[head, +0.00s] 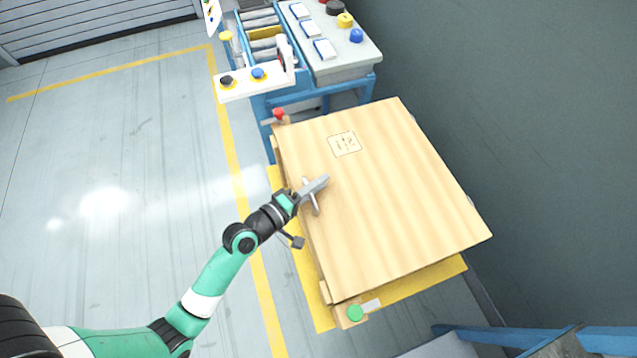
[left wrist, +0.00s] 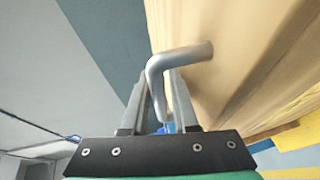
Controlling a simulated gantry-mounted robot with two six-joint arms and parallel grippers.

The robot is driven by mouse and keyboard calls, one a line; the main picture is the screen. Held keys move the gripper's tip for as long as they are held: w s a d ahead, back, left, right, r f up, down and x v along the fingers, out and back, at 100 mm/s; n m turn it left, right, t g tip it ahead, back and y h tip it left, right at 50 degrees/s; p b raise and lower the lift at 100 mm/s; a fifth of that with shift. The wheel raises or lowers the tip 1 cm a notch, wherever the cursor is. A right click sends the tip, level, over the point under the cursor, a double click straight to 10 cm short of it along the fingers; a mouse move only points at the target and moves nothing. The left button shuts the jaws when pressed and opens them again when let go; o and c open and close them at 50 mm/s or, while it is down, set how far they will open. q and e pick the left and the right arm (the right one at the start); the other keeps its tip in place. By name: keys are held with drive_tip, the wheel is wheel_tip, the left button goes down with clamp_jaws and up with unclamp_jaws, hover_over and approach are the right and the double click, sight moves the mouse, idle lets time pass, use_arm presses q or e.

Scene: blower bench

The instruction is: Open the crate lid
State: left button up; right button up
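The crate's pale wooden lid (head: 400,190) lies as a broad board over the crate, with a printed label near its far edge. A little of the crate's side (head: 278,152) shows along the left edge; the inside is hidden. My left gripper (head: 318,190) reaches over the lid's left edge. In the left wrist view, a bent grey handle (left wrist: 158,80) runs out of the wood and down between the fingers of the left gripper (left wrist: 162,95). The fingers stand close on both sides of it and look shut on it. My right gripper is not in view.
A blue-framed roller conveyor (head: 262,22) and a control panel (head: 340,45) with buttons stand beyond the crate. A red knob (head: 279,114) and a green round knob (head: 355,313) sit at its left corners. A dark wall (head: 520,110) is at right; clear floor at left.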

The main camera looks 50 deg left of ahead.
use_arm(q)
clamp_jaws()
idle(1.4)
